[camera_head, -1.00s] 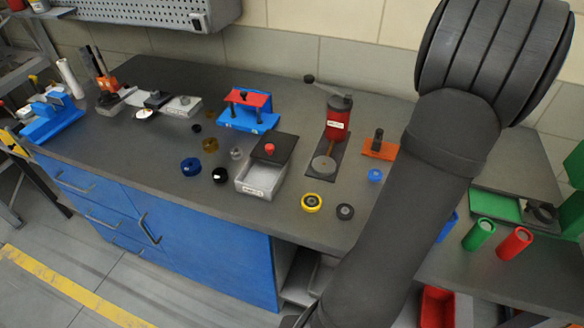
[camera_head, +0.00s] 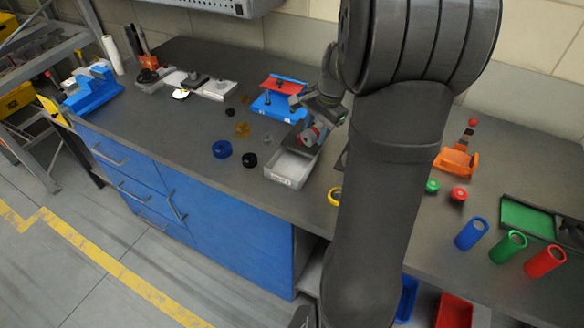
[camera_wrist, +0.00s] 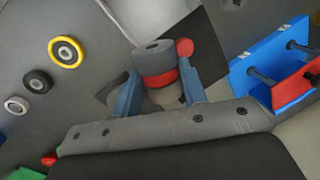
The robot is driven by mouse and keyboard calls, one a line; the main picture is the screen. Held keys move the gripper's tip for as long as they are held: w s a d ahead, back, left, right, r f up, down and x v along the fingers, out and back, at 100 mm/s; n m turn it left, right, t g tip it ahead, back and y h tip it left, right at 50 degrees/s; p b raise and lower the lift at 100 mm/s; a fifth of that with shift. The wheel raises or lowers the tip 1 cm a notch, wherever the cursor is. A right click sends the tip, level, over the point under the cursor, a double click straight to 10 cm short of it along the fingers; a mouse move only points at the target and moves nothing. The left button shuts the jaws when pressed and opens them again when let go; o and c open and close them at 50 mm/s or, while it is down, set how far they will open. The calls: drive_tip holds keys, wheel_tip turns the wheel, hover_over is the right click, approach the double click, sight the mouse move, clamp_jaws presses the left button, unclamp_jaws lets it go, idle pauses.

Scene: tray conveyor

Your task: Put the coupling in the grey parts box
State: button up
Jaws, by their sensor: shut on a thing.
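The coupling (camera_wrist: 154,58), a short grey cylinder with a red band, is between the two blue-grey fingers of my gripper (camera_wrist: 160,78) in the wrist view. The gripper is shut on it. In the head view my gripper (camera_head: 318,125) holds the coupling (camera_head: 308,137) over the back part of the grey parts box (camera_head: 290,179). The box's front part is open, with a pale interior. Its dark lid with a red knob (camera_wrist: 185,47) lies under and beside the coupling in the wrist view. I cannot tell the height between coupling and box.
A blue fixture with a red bar (camera_head: 280,97) stands behind the box. A blue ring (camera_head: 222,149) and a black ring (camera_head: 249,160) lie to its left. A yellow ring (camera_wrist: 66,52) and a dark ring (camera_wrist: 38,81) lie on the other side. My arm hides the bench's middle.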

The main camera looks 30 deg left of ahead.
sight(291, 168)
drive_tip(key=s+a+f+n, duration=0.1)
drive_tip(key=s+a+f, duration=0.1)
drive_tip(key=s+a+f+n, duration=0.1)
drive_tip(key=s+a+n, duration=0.1)
drive_tip(key=shift+s+a+f+g, duration=0.15)
drive_tip(key=shift+s+f+g, duration=0.15)
drive_tip(key=shift+f+g, duration=0.1)
drive_tip(key=shift+d+x, duration=0.2)
drive_tip(key=shift+x, duration=0.8)
drive_tip(key=shift+w+d+f, duration=0.1)
drive_tip(key=shift+d+f, duration=0.05)
drive_tip(key=shift+f, duration=1.05)
drive_tip(key=shift+f, duration=0.15)
drive_tip(key=o, duration=0.8)
drive_tip(key=v, duration=1.2)
